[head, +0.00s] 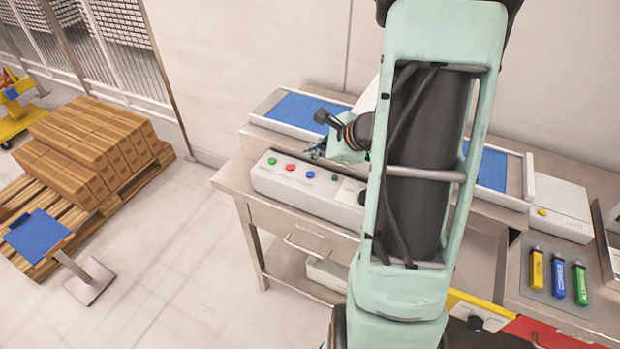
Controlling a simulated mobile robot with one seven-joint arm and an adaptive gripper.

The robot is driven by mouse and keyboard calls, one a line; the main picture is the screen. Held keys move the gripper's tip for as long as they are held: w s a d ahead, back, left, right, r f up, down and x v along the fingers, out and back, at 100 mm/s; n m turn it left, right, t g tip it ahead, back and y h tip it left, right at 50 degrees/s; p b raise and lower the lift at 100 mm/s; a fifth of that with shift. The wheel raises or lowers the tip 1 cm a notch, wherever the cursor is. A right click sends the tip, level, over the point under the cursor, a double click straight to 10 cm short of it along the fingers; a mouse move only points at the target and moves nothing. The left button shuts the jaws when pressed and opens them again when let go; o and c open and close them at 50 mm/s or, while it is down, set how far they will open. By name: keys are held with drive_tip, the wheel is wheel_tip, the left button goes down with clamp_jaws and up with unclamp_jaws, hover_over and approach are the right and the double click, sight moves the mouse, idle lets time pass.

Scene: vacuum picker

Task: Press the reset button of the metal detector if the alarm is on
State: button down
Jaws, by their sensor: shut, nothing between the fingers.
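The metal detector shows only as a white housing edge (369,98) over the blue conveyor belt; my arm hides most of it. No lit alarm lamp is visible, and I cannot tell whether the alarm is on. A white control box (325,200) on the steel table carries a green button (271,160), a red button (290,167), a blue button (310,174) and darker controls. I cannot read which is reset. My gripper (314,151) is shut and empty, above and behind the box, near the blue button in the picture. Contact with anything is not clear.
The conveyor (292,110) runs along the wall behind the box. Yellow, blue and green test sticks (559,277) lie at right beside a white box (556,208). At left are a pallet of cartons (90,150) and a blue-topped stand (38,236). The floor between is clear.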

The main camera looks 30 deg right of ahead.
sight(312, 175)
drive_tip(key=shift+f+b, duration=1.7)
drive_tip(key=shift+f, duration=0.45)
drive_tip(key=shift+f+b, duration=0.4)
drive_tip(key=shift+b, duration=0.25)
drive_tip(key=shift+f+b, duration=0.4)
drive_tip(key=shift+b, duration=0.15)
drive_tip(key=shift+r, duration=0.1)
idle(0.4)
drive_tip(key=shift+r+p, duration=0.5)
drive_tip(key=shift+r, duration=0.25)
drive_tip(key=shift+r+p, duration=1.85)
drive_tip(key=shift+r, duration=0.7)
